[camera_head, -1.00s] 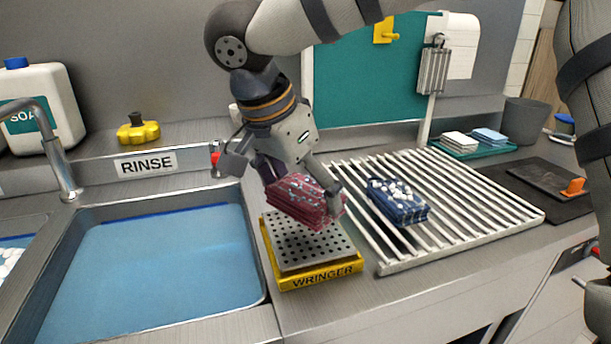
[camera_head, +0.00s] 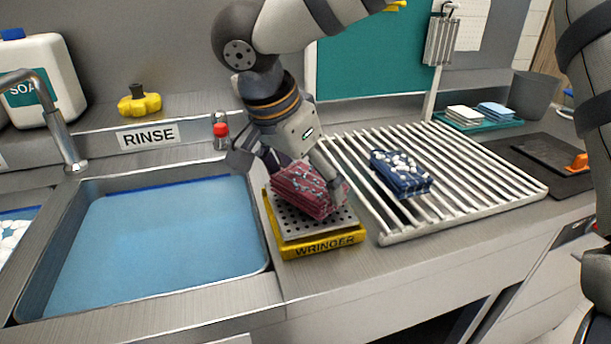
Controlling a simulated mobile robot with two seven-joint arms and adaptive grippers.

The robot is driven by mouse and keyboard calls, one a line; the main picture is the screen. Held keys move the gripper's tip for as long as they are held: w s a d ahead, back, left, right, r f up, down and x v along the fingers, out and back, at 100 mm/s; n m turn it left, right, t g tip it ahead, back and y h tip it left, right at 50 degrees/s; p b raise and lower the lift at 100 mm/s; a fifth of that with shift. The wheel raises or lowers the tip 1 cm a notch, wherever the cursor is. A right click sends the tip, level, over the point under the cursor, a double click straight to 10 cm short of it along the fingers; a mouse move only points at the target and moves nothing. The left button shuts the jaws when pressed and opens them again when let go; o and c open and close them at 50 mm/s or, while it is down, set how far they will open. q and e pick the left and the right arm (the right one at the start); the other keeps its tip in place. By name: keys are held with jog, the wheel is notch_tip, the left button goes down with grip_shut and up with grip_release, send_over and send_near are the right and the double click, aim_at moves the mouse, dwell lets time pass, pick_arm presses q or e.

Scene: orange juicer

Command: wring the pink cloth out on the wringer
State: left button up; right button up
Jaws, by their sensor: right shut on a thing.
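The pink cloth (camera_head: 306,192), a folded dark-pink stack with pale patches on top, is between the fingers of my right gripper (camera_head: 305,188). The gripper points down and is shut on it. The cloth is over the wringer, which has a perforated grey plate (camera_head: 288,222) and a yellow base (camera_head: 322,248) marked WRINGER. The cloth hides the plate's middle and back, and I cannot tell whether it touches the plate. My left gripper is not in view.
The rinse basin (camera_head: 165,235) with blue water is left of the wringer. On the right, a slatted drying rack (camera_head: 470,200) holds a blue cloth (camera_head: 400,175) with white lumps. Clear counter lies in front of the wringer.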

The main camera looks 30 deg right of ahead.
jog(key=shift+f, duration=1.1)
dwell(1.1)
jog(key=shift+r, duration=3.6)
jog(key=shift+d, duration=0.1)
